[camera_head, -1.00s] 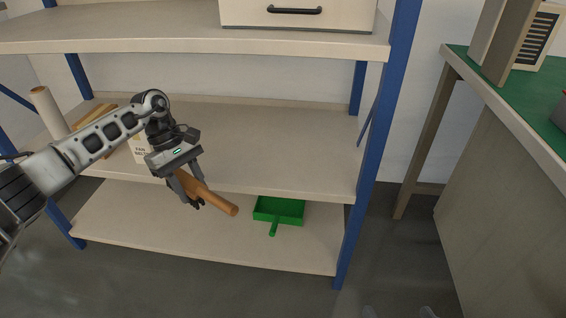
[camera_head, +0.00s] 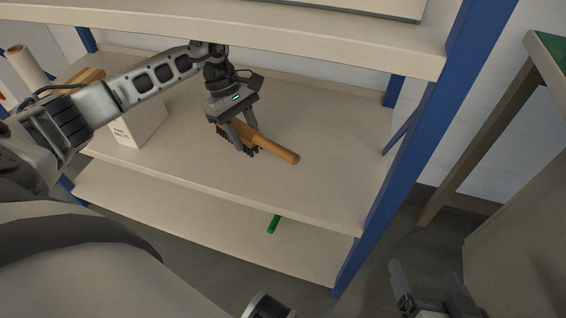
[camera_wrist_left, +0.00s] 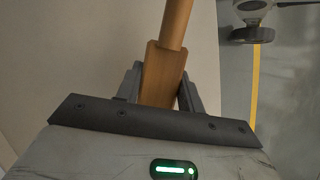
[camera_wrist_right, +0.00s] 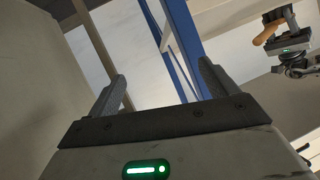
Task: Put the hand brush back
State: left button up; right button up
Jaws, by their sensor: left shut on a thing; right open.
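The hand brush (camera_head: 276,147) has an orange-brown wooden handle and dark bristles. My left gripper (camera_head: 244,141) is shut on it, over the middle shelf board (camera_head: 330,150); I cannot tell whether the brush touches the board. In the left wrist view the wooden handle (camera_wrist_left: 174,30) runs up from between the fingers. The brush also shows at the upper right of the right wrist view (camera_wrist_right: 272,28). My right gripper (camera_wrist_right: 160,90) is open and empty; its fingers show at the lower right of the head view (camera_head: 428,285).
A white box (camera_head: 137,122) and a pale roll (camera_head: 28,66) stand on the left of the middle shelf. A green dustpan handle (camera_head: 273,224) shows on the bottom shelf. A blue post (camera_head: 420,140) bounds the shelf's right side. The middle shelf's right part is clear.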

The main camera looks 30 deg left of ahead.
aim_at(282, 158)
pick_arm(q)
jog(key=d, duration=0.3)
jog(key=s+d, duration=0.1)
jog(key=d, duration=0.6)
jog(key=shift+s+d, duration=0.3)
jog(key=shift+d, duration=0.05)
jog(key=shift+f, duration=0.15)
notch_tip(282, 158, down, 3)
jog(key=shift+f+b, duration=0.1)
jog(key=shift+b, duration=0.45)
jog(key=shift+f, duration=0.15)
jog(key=o, duration=1)
jog(key=shift+o, duration=0.2)
pick_arm(e)
jog(key=shift+a+r+t, duration=0.2)
jog(key=shift+r+t, duration=0.1)
jog(key=shift+r, duration=0.15)
